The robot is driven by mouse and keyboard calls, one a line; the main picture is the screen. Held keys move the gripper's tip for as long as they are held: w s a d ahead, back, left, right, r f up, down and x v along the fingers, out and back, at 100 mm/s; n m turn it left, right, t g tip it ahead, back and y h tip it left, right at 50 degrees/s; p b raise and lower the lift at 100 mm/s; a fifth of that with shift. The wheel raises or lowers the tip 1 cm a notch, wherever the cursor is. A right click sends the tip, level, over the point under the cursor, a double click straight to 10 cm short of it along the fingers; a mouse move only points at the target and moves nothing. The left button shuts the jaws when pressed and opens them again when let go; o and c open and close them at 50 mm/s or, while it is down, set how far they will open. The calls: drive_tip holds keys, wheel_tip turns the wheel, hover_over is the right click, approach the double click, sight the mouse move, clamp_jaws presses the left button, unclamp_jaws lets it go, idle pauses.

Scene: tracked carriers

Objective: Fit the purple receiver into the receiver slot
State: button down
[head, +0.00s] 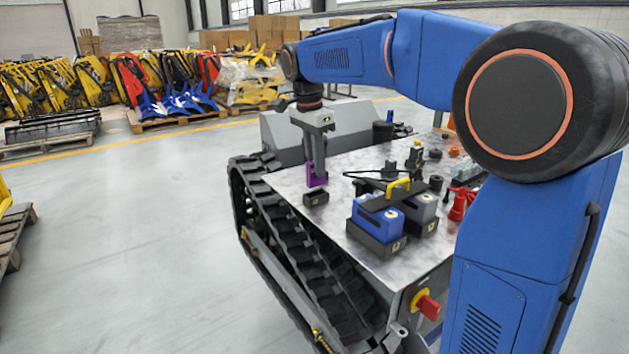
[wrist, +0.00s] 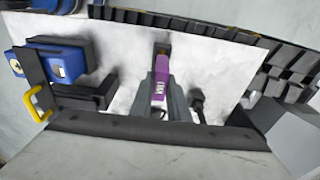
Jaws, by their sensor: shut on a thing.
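The purple receiver (head: 311,180) is held upright in my gripper (head: 318,168), over the left part of the carrier's deck. In the wrist view the purple receiver (wrist: 161,76) shows between the grey fingers, with a white label on it. A small dark block (head: 316,198), which looks like the receiver slot, stands on the deck just below and in front of the receiver. In the wrist view the block (wrist: 162,48) shows just beyond the receiver's far end. The receiver appears above the block; whether they touch I cannot tell.
The pale deck (head: 345,215) sits on a tracked carrier with a black track (head: 300,265) along its left edge. A blue battery-like box (head: 378,220) with a yellow handle (head: 398,187) stands to the right. A red part (head: 459,206) and small dark fittings stand farther right.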

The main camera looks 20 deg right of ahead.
sight(317, 185)
drive_tip(key=shift+f, duration=2.25)
drive_tip(key=shift+f, duration=0.15)
drive_tip(key=c, duration=1.7)
unclamp_jaws()
drive_tip(key=r, duration=0.8)
drive_tip(key=a+r, duration=0.1)
drive_tip(key=r, duration=0.3)
drive_tip(key=shift+s+a+r, duration=0.1)
drive_tip(key=shift+s, duration=0.1)
